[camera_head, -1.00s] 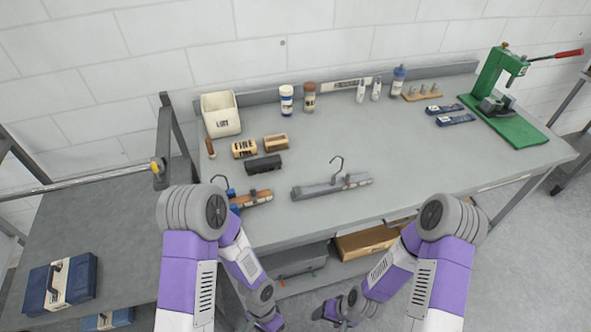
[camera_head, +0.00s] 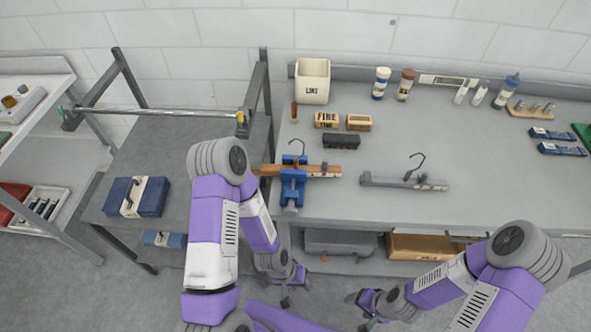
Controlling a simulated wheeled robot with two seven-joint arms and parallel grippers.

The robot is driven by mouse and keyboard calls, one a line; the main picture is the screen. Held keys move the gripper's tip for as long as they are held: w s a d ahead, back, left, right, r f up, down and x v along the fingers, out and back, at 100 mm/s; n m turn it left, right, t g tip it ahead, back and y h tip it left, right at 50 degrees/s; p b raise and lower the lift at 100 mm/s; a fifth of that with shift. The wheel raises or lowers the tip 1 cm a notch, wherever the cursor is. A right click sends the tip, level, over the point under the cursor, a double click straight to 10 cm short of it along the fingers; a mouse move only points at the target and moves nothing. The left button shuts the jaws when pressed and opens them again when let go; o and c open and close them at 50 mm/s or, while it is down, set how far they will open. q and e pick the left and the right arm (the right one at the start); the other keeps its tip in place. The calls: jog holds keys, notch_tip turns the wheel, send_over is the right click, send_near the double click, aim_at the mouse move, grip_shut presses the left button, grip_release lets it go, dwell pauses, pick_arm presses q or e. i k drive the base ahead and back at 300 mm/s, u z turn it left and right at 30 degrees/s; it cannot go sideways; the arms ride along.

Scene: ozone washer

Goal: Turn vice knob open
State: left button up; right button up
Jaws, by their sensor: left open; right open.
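The blue vice (camera_head: 293,187) is mounted at the front left edge of the grey workbench. A wooden-handled piece with a dark hook (camera_head: 318,170) lies across its jaws. The vice knob is too small to make out. My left gripper (camera_head: 290,285) is open and empty, low in front of the bench and below the vice, not touching it. My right gripper (camera_head: 365,310) is open and empty, low in front of the bench, to the right of the left one.
A grey hooked bar (camera_head: 405,181) lies on the bench right of the vice. Small brushes or blocks (camera_head: 341,141), a white bin (camera_head: 312,82) and bottles (camera_head: 381,83) stand behind. A side table (camera_head: 185,185) with a blue case (camera_head: 137,197) is at left. The bench front is an edge.

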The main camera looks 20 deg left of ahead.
aim_at(289, 212)
jog(key=u, duration=0.55)
jog(key=k, duration=1.2)
jog(key=u, duration=0.5)
jog(key=i, duration=0.7)
